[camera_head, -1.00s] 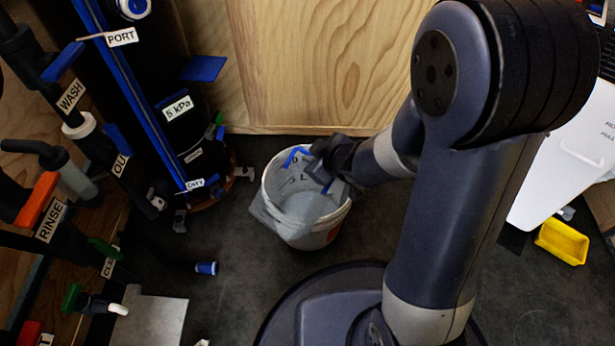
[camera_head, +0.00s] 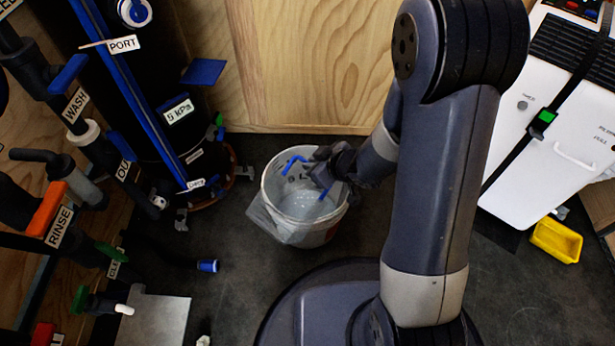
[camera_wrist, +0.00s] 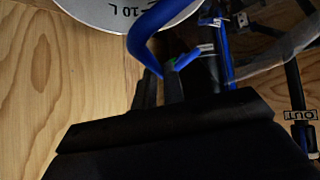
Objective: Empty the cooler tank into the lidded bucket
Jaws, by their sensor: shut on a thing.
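The white bucket (camera_head: 335,222) stands upright on the dark floor near the middle of the head view, with volume marks on its inner wall. A translucent panel, perhaps its lid, hangs at its left side. The white boxy cooler (camera_head: 545,175) stands at the right, with a black strap, a green buckle and a pull handle. My gripper (camera_head: 325,170) is at the bucket's upper right rim. It is shut on a blue curved handle (camera_wrist: 150,35), which also shows over the bucket in the head view (camera_head: 293,162). My wrist hides part of the rim. I cannot tell whether the handle belongs to the bucket.
At the left stand pipes and valves with labels such as WASH and RINSE, and a dark tank (camera_head: 140,110) with a blue strip. A wooden panel (camera_head: 300,60) closes the back. A yellow bin (camera_head: 556,241) lies right.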

